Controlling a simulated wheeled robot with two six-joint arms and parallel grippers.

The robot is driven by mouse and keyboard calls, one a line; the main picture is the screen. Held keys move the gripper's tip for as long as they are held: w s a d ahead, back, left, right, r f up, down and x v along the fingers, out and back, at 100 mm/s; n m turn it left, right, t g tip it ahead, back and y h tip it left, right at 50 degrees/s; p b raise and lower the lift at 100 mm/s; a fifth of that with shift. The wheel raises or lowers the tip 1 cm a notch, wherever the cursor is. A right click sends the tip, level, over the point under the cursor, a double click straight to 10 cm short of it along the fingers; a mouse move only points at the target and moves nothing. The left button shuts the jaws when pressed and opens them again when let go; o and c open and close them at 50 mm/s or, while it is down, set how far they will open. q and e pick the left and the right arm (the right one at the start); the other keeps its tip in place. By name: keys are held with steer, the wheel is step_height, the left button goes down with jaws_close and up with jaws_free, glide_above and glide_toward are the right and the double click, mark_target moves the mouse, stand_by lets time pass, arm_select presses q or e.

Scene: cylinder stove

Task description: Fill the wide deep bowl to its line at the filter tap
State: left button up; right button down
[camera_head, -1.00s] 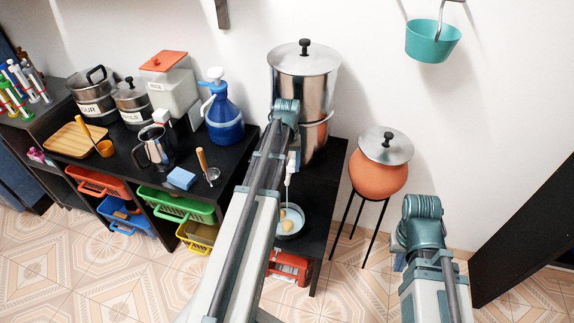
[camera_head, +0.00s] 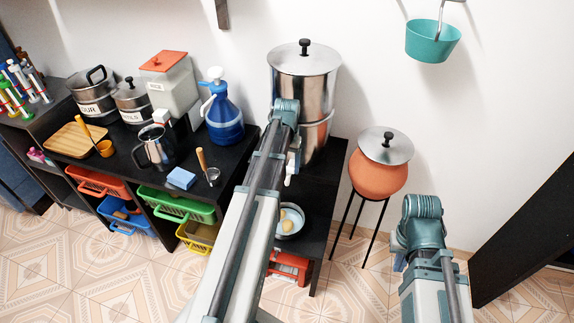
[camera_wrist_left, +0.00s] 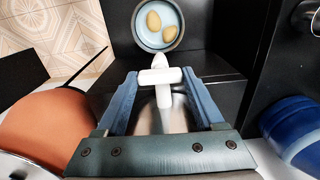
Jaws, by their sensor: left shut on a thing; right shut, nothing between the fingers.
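The steel filter (camera_head: 303,85) stands on a black stand. Its white tap (camera_head: 290,172) shows beside my left arm and in the left wrist view (camera_wrist_left: 163,95). My left gripper (camera_wrist_left: 160,78) is shut on the tap's white handle; the arm hides its fingers in the head view. The bowl (camera_head: 301,228) sits upright on the shelf below the tap, with a pale blue inside and two yellowish lumps; it also shows in the wrist view (camera_wrist_left: 138,36). I cannot make out its line. No stream shows. My right gripper (camera_head: 398,262) is mostly hidden behind its wrist, apart from everything.
An orange clay pot (camera_head: 376,180) with a steel lid stands on a thin tripod to the right. A teal bucket (camera_head: 432,44) hangs on the wall. Floor at front is clear.

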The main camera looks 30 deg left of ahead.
mark_target(287, 167)
arm_select(q)
steer(key=o, duration=1.4)
steer(key=shift+r, duration=0.1)
step_height(287, 167, up, 14)
steer(key=p, duration=1.3)
steer(key=shift+f+p, duration=0.2)
steer(key=shift+p, duration=0.2)
